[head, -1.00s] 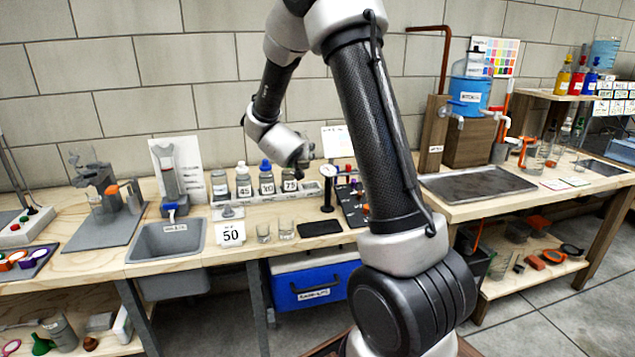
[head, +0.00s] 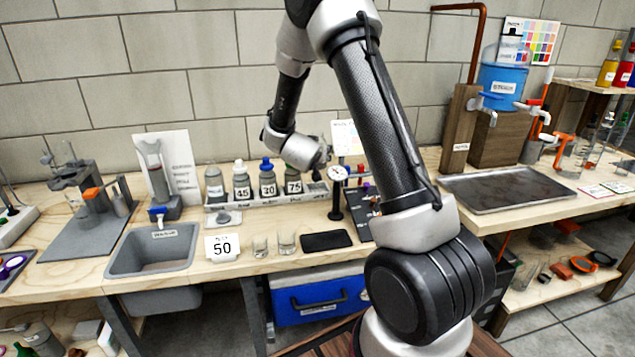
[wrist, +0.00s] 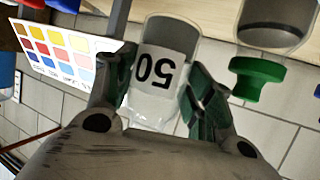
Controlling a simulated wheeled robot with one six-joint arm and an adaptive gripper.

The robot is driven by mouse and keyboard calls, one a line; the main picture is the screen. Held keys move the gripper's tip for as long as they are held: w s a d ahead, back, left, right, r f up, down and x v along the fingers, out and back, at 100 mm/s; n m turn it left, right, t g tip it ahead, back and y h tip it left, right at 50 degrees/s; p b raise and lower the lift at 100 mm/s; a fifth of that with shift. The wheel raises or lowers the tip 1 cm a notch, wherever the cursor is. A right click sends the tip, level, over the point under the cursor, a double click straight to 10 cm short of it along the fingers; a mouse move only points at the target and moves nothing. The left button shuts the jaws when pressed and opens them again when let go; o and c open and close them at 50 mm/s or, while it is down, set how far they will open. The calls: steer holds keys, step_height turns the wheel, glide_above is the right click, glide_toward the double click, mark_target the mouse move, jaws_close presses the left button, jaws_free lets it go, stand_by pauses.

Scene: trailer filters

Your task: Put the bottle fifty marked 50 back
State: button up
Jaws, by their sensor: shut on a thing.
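My gripper (wrist: 160,92) is shut on the bottle marked 50 (wrist: 158,68), whose label appears upside down in the wrist view. The bottle is clear with a white label, one finger on each side. In the head view my gripper (head: 322,155) is above the right part of the bottle rack (head: 223,206), close to the bottle marked 75 (head: 293,186). I cannot make out the held bottle there. The rack also holds bottles marked 45 (head: 241,191) and 20 (head: 267,189), and a grey-capped one (head: 214,187) at the left. A green stopper (wrist: 256,80) is right of the held bottle.
A card reading 50 (head: 222,248) stands in front of the rack, beside small glasses (head: 287,243) and a black pad (head: 326,240). A dial gauge on a stand (head: 337,190) is right of the rack. A sink (head: 150,252) is left.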

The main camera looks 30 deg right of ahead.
step_height(320, 180, down, 10)
steer(key=shift+r, duration=0.1)
stand_by(0.4)
steer(key=o, duration=1.1)
steer(key=shift+c, duration=0.2)
